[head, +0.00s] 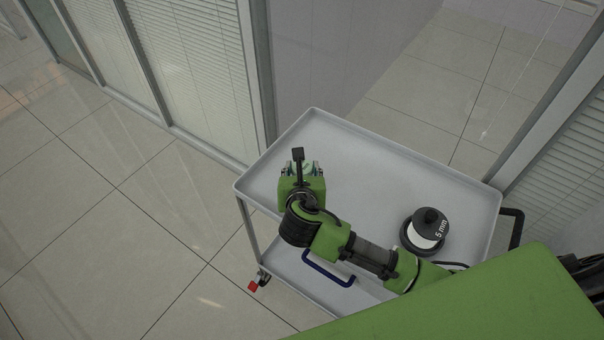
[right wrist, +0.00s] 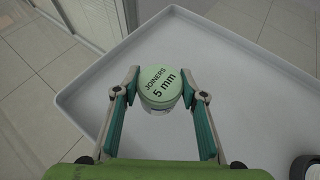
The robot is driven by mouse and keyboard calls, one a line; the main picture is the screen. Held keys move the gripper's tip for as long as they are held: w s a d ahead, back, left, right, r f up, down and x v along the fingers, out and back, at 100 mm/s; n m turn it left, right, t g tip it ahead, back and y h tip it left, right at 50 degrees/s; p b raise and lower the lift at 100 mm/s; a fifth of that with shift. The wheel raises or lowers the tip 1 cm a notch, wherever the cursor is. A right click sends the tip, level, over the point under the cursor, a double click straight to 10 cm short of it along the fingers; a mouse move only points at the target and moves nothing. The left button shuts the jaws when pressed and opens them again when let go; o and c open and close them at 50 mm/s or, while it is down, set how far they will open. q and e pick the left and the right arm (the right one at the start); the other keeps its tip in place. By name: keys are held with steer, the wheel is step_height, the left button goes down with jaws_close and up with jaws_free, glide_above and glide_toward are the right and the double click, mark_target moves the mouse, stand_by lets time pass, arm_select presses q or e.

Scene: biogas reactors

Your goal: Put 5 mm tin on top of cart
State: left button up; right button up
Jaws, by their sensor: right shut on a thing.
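The tin (right wrist: 160,90) has a pale green lid reading "JOINERS 5 mm". In the right wrist view it sits between the two fingers of my right gripper (right wrist: 161,76), which is shut on it. The grey cart (head: 365,160) has a flat, rimmed top. In the head view my right gripper (head: 302,168) is over the left part of this top, and its body mostly hides the tin. I cannot tell whether the tin's base touches the cart top (right wrist: 235,80). My left gripper is not in view.
A black round object (head: 430,215) with a white "5 mm" label stands on the right part of the cart top. The middle and back of the top are clear. A glazed partition (head: 200,70) with blinds stands behind the cart. A lower shelf (head: 285,270) shows below.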

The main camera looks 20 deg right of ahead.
steer(key=shift+w+d+f, duration=0.1)
steer(key=shift+w+f, duration=0.85)
steer(key=shift+f, duration=0.2)
steer(key=shift+w+f, duration=0.15)
steer(key=shift+f, duration=0.75)
steer(key=shift+w+f, duration=0.1)
steer(key=shift+f, duration=0.8)
steer(key=shift+f, duration=0.15)
steer(key=o, duration=1.1)
steer(key=v, duration=1.2)
